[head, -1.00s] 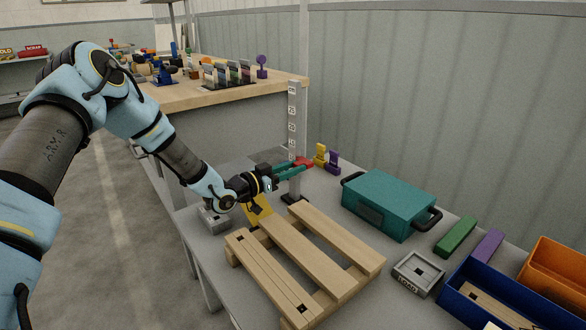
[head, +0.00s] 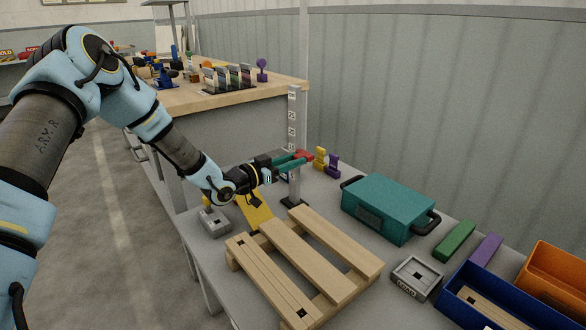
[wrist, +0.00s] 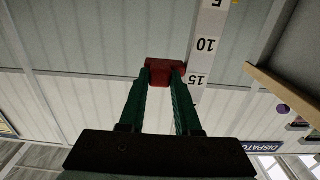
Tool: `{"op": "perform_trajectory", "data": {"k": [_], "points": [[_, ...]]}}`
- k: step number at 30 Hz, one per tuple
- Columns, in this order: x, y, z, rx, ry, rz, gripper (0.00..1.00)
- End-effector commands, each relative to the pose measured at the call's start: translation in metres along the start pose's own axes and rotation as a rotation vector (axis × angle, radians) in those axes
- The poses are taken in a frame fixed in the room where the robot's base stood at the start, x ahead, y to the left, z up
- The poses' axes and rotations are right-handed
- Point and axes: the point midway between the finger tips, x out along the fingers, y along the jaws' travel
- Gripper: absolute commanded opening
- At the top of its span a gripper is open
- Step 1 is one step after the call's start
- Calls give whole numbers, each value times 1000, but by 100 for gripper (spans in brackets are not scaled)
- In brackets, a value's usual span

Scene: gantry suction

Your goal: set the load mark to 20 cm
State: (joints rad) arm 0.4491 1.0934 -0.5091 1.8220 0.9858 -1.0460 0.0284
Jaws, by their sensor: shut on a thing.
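The grey upright post with white number labels (head: 294,112) stands on the table behind the pallet. The red load mark (head: 306,155) is on the post, partway up. My gripper (head: 297,159) reaches in from the left, its green fingers shut on the red mark. In the wrist view the red mark (wrist: 164,66) sits between the fingertips, and the scale post (wrist: 207,45) beside it shows labels 5, 10 and 15. The mark appears about level with the 15 label; its exact reading line cannot be told. The fingers hide part of the post in the head view.
A wooden pallet (head: 310,252) lies in front of the post. A teal case (head: 388,205) is to the right, with yellow and purple pieces (head: 327,161) behind the post. A grey block (head: 214,222) and yellow wedge (head: 255,211) lie under my arm.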

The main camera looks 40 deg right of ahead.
Motion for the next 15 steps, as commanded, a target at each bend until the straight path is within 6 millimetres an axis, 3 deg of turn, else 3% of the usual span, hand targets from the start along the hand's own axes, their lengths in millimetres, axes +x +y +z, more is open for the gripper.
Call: {"op": "perform_trajectory", "data": {"k": [1,6,15], "points": [[0,0,-22,5,3,0,0],[0,0,-54,3,2,0,0],[0,0,-62,1,2,0,0]]}}
